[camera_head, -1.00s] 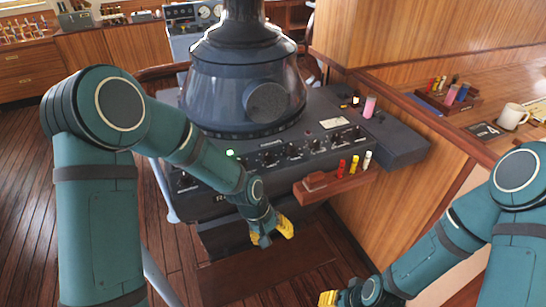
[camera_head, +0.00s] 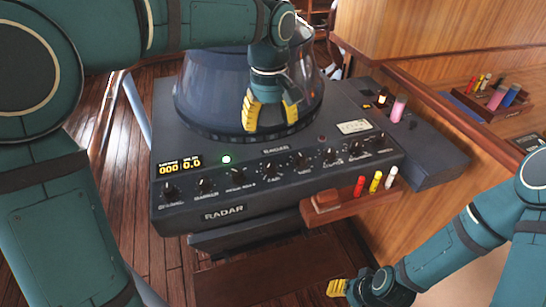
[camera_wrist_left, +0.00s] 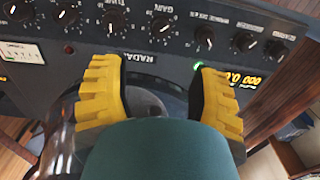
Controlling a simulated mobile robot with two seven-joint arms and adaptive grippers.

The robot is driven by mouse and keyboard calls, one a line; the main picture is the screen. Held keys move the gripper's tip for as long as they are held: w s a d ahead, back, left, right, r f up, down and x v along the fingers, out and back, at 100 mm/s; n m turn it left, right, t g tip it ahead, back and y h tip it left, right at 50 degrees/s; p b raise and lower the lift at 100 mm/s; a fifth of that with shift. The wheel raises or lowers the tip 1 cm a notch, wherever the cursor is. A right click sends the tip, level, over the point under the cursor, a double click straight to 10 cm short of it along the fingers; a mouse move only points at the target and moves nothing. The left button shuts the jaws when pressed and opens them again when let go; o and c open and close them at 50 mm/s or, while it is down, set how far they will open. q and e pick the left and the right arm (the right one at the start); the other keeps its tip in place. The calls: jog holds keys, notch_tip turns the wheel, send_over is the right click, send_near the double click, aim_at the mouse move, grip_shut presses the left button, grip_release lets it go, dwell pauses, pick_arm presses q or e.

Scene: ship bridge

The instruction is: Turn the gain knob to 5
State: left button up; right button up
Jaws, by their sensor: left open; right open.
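The gain knob (camera_head: 268,170) is a small black dial near the middle of the knob row on the dark radar console (camera_head: 225,213). It also shows in the left wrist view (camera_wrist_left: 160,25), upper middle, upside down to that camera. Its exact setting is too small to read. My left gripper (camera_head: 271,117) has its yellow fingers spread and empty, above the console's top behind the knob row and in front of the radar hood. In the left wrist view the two fingers (camera_wrist_left: 158,70) are wide apart, with the knob beyond their tips. My right gripper (camera_head: 340,288) is low at the bottom, away from the console.
Several similar knobs flank the gain knob closely, including the tune knob (camera_head: 298,158). The dark radar hood (camera_head: 200,90) rises behind. A yellow display (camera_head: 180,165) and a green lamp (camera_head: 227,159) are at left. A wooden pen shelf (camera_head: 345,205) juts out at front right.

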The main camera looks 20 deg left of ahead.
aim_at(270, 164)
pick_arm(q)
notch_tip(270, 164, down, 13)
jog(key=b, duration=0.3)
jog(key=shift+s+r, duration=0.1)
jog(key=shift+c, duration=0.4)
grip_shut()
